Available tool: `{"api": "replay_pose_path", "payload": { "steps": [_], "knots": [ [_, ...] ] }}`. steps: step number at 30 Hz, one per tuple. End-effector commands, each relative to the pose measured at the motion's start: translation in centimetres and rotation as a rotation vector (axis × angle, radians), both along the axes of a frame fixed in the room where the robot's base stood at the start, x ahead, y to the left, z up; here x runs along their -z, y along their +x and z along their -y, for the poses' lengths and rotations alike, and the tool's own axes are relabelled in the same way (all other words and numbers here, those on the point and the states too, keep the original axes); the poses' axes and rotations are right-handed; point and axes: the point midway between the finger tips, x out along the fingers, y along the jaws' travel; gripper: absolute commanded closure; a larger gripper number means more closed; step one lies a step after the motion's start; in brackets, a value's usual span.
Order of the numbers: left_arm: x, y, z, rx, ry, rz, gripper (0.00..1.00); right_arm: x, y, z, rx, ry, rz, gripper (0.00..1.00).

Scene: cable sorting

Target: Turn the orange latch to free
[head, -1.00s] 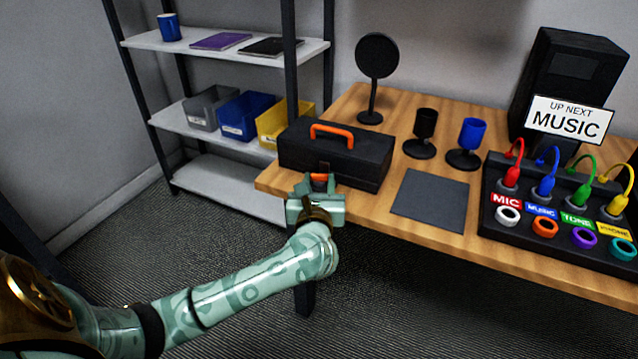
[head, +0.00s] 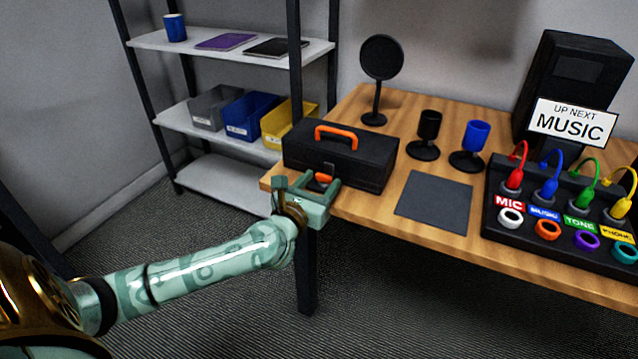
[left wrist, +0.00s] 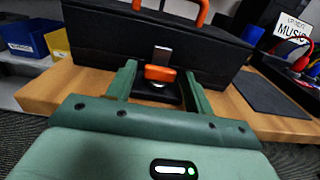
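The orange latch (head: 323,177) sits low on the front of a black case with an orange handle (head: 338,136). The case (head: 367,168) stands at the left end of the wooden table. My left gripper (head: 306,184) is at the front of the case, its fingers apart. In the left wrist view the orange latch (left wrist: 160,73) lies between the two green fingertips of the gripper (left wrist: 160,82), with a gap on each side. A metal plate (left wrist: 162,54) shows just above the latch. My right gripper is in neither view.
A dark mat (head: 434,200) lies right of the case. Black and blue cups (head: 476,137) and a round-headed stand (head: 381,57) are behind it. A cable panel (head: 492,221) is at the right. A shelf with bins (head: 249,116) stands behind at the left.

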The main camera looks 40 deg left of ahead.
Motion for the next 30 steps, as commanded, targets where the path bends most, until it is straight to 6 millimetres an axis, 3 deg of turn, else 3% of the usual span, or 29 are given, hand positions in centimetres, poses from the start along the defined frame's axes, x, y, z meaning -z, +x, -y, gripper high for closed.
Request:
{"api": "replay_pose_path", "payload": {
  "steps": [9,13,17,24,30],
  "knots": [
    [0.0,-0.1,0.0,-0.001,0.000,0.000,0.42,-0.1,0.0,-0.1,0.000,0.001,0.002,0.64],
    [-0.2,-1.3,0.3,0.001,0.000,0.000,0.42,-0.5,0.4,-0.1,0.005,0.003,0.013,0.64],
    [-0.4,-4.1,0.9,0.000,-0.001,-0.001,0.42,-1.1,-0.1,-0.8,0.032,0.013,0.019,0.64],
    [-0.3,-10.7,2.4,-0.001,-0.001,-0.002,0.42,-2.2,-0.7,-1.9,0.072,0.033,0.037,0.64],
    [-0.2,-14.4,3.2,-0.001,0.001,-0.001,0.42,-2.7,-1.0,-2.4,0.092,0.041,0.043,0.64]
  ]
}}
